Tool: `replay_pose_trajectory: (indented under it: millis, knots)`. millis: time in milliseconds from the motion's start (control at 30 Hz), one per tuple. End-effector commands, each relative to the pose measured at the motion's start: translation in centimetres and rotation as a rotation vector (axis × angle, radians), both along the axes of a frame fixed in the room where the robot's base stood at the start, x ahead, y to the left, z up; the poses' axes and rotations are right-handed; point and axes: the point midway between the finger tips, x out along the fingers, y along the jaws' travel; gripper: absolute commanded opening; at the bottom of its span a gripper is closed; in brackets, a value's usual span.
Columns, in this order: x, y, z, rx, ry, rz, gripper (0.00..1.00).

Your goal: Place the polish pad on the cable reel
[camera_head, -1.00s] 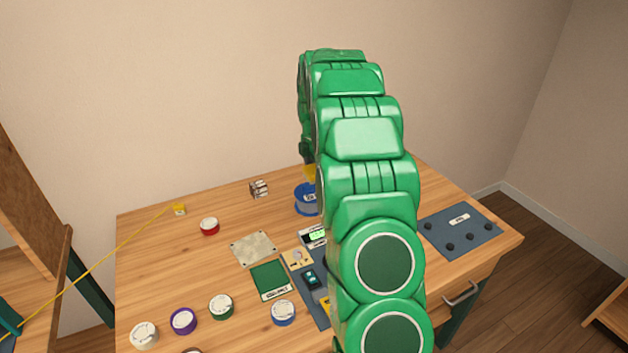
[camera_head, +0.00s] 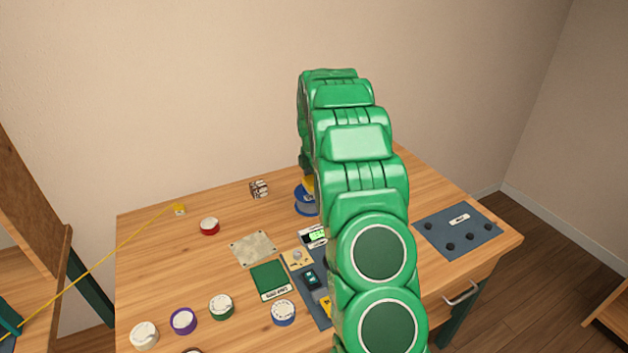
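A blue round reel (camera_head: 302,205), probably the cable reel, stands at the back middle of the table, partly hidden behind my green arm. A small yellow piece (camera_head: 309,184) shows just above the reel, beside the arm's far end. It may be the polish pad, but too little shows to be sure. Whether it touches the reel cannot be told. My gripper is mostly or wholly hidden behind my arm, and its fingers cannot be made out.
On the table (camera_head: 160,250) are a red-rimmed roll (camera_head: 209,226), a patterned cube (camera_head: 259,189), a beige sheet (camera_head: 252,247), a labelled green pad (camera_head: 268,277) and several rolls at the front. A blue-grey mat with knobs (camera_head: 459,232) lies right.

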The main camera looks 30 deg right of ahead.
Motion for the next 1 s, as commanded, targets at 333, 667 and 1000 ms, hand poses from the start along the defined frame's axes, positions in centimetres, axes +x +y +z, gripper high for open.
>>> replay_pose_trajectory:
  millis: [333,667,1000]
  knots:
    - [0.0,0.0,-0.6,-0.001,0.0,0.001,0.39]
    - [0.0,0.0,-1.1,-0.001,0.0,0.001,0.39]
    - [0.0,0.0,-1.1,-0.001,0.0,0.001,0.95]
